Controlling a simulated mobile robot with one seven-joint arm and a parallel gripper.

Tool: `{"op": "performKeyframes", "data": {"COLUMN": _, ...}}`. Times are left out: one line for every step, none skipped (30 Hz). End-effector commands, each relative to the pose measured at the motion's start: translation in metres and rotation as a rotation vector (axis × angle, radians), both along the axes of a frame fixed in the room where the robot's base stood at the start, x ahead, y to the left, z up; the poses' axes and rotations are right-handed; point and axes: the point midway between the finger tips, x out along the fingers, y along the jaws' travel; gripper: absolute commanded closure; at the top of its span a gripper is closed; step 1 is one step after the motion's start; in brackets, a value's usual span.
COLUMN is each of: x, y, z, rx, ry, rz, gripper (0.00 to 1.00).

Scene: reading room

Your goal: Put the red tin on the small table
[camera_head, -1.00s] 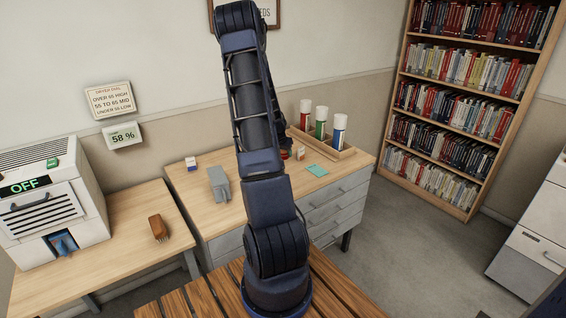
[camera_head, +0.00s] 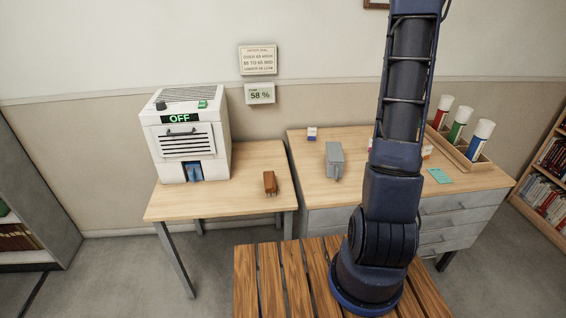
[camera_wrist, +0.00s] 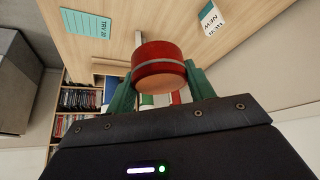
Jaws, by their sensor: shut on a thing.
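The red tin (camera_wrist: 158,60) is in the wrist view, a short round tin with a pale band round it. My gripper (camera_wrist: 161,82) is shut on it, with one green finger on each side. The tin appears above or in front of the wooden desk top; the gap cannot be told. In the head view my arm hides the gripper and most or all of the tin. A small light-wood table (camera_head: 228,203) stands left of the drawer desk. A white dryer box (camera_head: 187,140) marked OFF and a brown brush (camera_head: 270,184) stand on it.
The drawer desk (camera_head: 310,180) holds a grey object (camera_head: 334,160), a small box (camera_head: 311,133), a teal card (camera_head: 439,176) and a wooden rack (camera_head: 452,150) with three tubes. A slatted wooden surface (camera_head: 270,280) lies in front. The small table's front is clear.

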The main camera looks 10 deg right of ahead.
Motion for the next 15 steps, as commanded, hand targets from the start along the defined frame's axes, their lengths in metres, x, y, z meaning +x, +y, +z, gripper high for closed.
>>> {"op": "performKeyframes", "data": {"x": 0.011, "y": 0.01, "z": -0.001, "rx": -0.001, "ry": 0.0, "rz": 0.023, "gripper": 0.71}}
{"op": "performKeyframes", "data": {"x": 0.018, "y": 0.017, "z": -0.001, "rx": -0.001, "ry": 0.0, "rz": 0.038, "gripper": 0.71}}
{"op": "performKeyframes", "data": {"x": 0.028, "y": 0.026, "z": -0.003, "rx": -0.002, "ry": 0.001, "rz": 0.059, "gripper": 0.71}}
{"op": "performKeyframes", "data": {"x": 0.037, "y": 0.035, "z": -0.004, "rx": -0.002, "ry": 0.002, "rz": 0.077, "gripper": 0.71}}
{"op": "performKeyframes", "data": {"x": 0.045, "y": 0.044, "z": -0.005, "rx": -0.003, "ry": 0.002, "rz": 0.096, "gripper": 0.71}}
{"op": "performKeyframes", "data": {"x": 0.057, "y": 0.057, "z": -0.006, "rx": -0.004, "ry": 0.002, "rz": 0.123, "gripper": 0.71}}
{"op": "performKeyframes", "data": {"x": 0.066, "y": 0.067, "z": -0.007, "rx": -0.005, "ry": 0.002, "rz": 0.143, "gripper": 0.71}}
{"op": "performKeyframes", "data": {"x": 0.075, "y": 0.077, "z": -0.007, "rx": -0.005, "ry": 0.002, "rz": 0.163, "gripper": 0.71}}
{"op": "performKeyframes", "data": {"x": 0.086, "y": 0.091, "z": -0.009, "rx": -0.006, "ry": 0.004, "rz": 0.19, "gripper": 0.71}}
{"op": "performKeyframes", "data": {"x": 0.094, "y": 0.101, "z": -0.011, "rx": -0.006, "ry": 0.004, "rz": 0.211, "gripper": 0.71}}
{"op": "performKeyframes", "data": {"x": 0.102, "y": 0.112, "z": -0.012, "rx": -0.007, "ry": 0.005, "rz": 0.231, "gripper": 0.71}}
{"op": "performKeyframes", "data": {"x": 0.112, "y": 0.126, "z": -0.012, "rx": -0.007, "ry": 0.004, "rz": 0.256, "gripper": 0.71}}
{"op": "performKeyframes", "data": {"x": 0.119, "y": 0.137, "z": -0.013, "rx": -0.009, "ry": 0.004, "rz": 0.275, "gripper": 0.71}}
{"op": "performKeyframes", "data": {"x": 0.126, "y": 0.148, "z": -0.015, "rx": -0.009, "ry": 0.004, "rz": 0.294, "gripper": 0.71}}
{"op": "performKeyframes", "data": {"x": 0.136, "y": 0.163, "z": -0.016, "rx": -0.009, "ry": 0.004, "rz": 0.32, "gripper": 0.71}}
